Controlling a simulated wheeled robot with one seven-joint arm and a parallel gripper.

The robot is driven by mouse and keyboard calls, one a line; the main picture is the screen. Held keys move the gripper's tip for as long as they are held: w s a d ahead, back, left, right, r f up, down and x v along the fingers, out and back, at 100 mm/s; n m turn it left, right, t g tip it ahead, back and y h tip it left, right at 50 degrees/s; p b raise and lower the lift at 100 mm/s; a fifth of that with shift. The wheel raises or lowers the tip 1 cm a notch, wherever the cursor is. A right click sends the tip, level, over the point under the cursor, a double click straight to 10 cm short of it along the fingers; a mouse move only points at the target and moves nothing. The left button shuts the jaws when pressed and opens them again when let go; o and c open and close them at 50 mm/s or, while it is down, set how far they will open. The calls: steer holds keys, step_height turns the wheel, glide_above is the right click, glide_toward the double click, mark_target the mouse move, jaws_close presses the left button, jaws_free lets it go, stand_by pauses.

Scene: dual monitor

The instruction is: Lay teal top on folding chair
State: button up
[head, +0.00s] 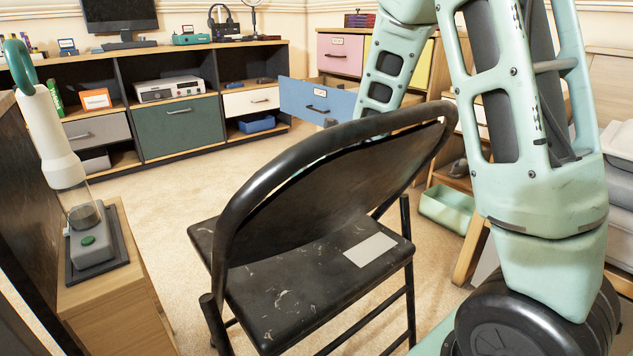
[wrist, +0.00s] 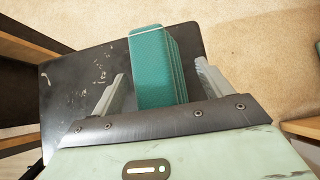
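The teal top (wrist: 157,70), folded into a narrow layered stack, shows in the wrist view in front of the folding chair's dark seat (wrist: 72,95). My gripper (wrist: 160,68) has its fingers spread on either side of the top. A gap shows between the top and the right finger; the left finger is very close to it. Whether the top rests on the seat or is above it, I cannot tell. In the head view the black folding chair (head: 285,295) stands upright, its backrest toward me. My gripper and the top are not visible there.
A light flat patch (head: 370,250) lies on the seat. A wooden cabinet (head: 120,310) with a blender-like appliance (head: 65,170) stands at left. A blue drawer (head: 318,102) is pulled out behind the chair. A green bin (head: 447,208) is at right. Carpet (head: 150,195) is clear at left.

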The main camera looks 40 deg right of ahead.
steer(key=shift+r, duration=0.2)
steer(key=p+v, duration=0.3)
steer(key=v, duration=0.3)
steer(key=shift+s+r, duration=0.1)
steer(key=shift+r, duration=0.15)
steer(key=shift+s+r, duration=0.25)
steer(key=shift+s, duration=0.25)
steer(key=shift+p, duration=0.35)
